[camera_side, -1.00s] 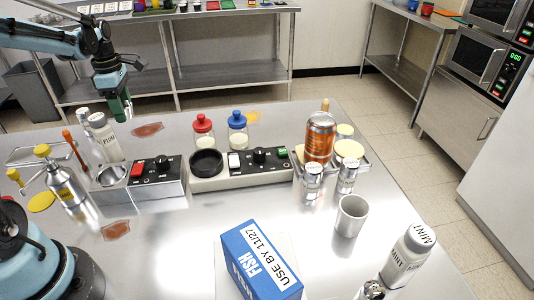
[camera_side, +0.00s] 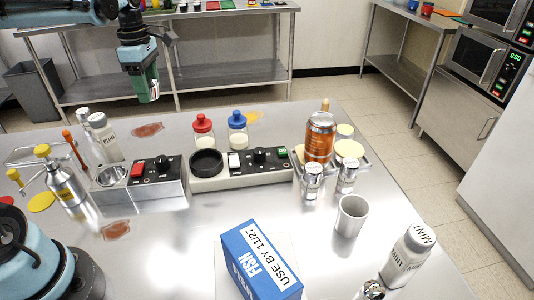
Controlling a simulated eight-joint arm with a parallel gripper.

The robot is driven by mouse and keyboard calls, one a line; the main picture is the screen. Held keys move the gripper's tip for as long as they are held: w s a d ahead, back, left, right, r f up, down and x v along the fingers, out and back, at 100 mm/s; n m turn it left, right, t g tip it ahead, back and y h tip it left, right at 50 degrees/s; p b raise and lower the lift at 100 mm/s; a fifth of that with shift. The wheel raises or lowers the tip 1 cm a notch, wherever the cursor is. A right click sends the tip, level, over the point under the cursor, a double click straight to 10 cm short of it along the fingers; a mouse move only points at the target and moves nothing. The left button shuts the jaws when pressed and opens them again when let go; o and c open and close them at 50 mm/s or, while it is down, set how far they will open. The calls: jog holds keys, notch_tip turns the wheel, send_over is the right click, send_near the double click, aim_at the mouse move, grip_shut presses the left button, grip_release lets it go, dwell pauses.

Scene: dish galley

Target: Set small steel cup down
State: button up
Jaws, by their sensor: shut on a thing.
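My gripper (camera_side: 147,91) hangs at upper left, pointing down, well above the far left part of the steel table. Its green fingers are shut. Only a thin bright silvery edge of the small steel cup (camera_side: 154,91) shows at them, so its tilt is hard to tell. Another plain steel cup (camera_side: 350,215) stands upright and open on the right of the table (camera_side: 325,255), apart from my gripper.
Below my gripper are a white PLUM bottle (camera_side: 103,137) and a switch box with a round well (camera_side: 157,180). Red-lidded (camera_side: 203,130) and blue-lidded (camera_side: 238,130) jars stand mid-table. A FISH box (camera_side: 258,262) is in front.

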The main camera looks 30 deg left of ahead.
jog(key=w+d+m, duration=0.2)
jog(key=d+m, duration=0.4)
jog(key=d, duration=1.2)
jog(key=m, duration=0.5)
send_over(255, 210)
notch_tip(255, 210, down, 5)
jog(key=shift+f, duration=5.4)
jog(key=shift+d+f, duration=0.1)
jog(key=shift+f, duration=0.05)
jog(key=o, duration=1.1)
